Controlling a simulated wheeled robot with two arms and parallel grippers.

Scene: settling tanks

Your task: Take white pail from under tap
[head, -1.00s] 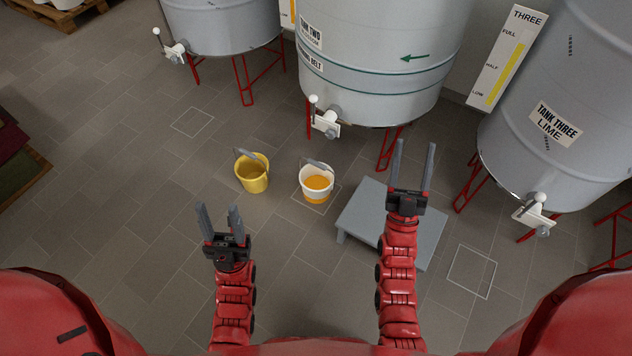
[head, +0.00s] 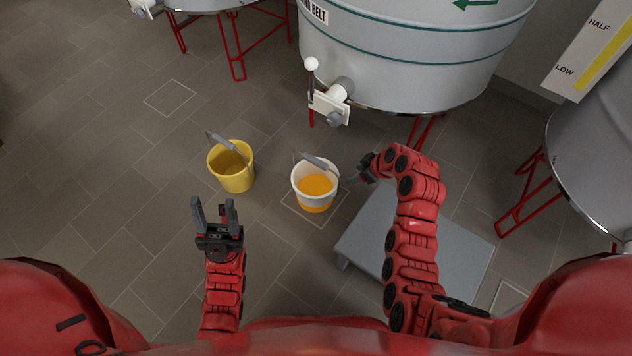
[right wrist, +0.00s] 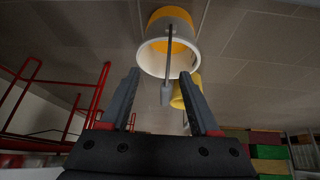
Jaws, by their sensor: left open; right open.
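The white pail (head: 315,203) stands upright on the floor tile below the white tap (head: 328,106) of the middle tank, with orange contents inside. Its bail handle (head: 318,161) has a grey grip. In the right wrist view the pail (right wrist: 152,60) appears upside down, its handle (right wrist: 167,92) reaching between the fingers' lines. My right gripper (head: 351,179) is open at the pail's right side, near rim height; its fingertips (right wrist: 160,77) look close to the handle grip, and I cannot tell if they touch. My left gripper (head: 213,204) is open and empty, left of the pail.
A yellow bucket (head: 232,178) stands left of the white pail, with its own handle raised. A low grey platform (head: 455,239) is at the right under my right arm. Red tank legs (head: 427,131) stand behind. Floor at the left is clear.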

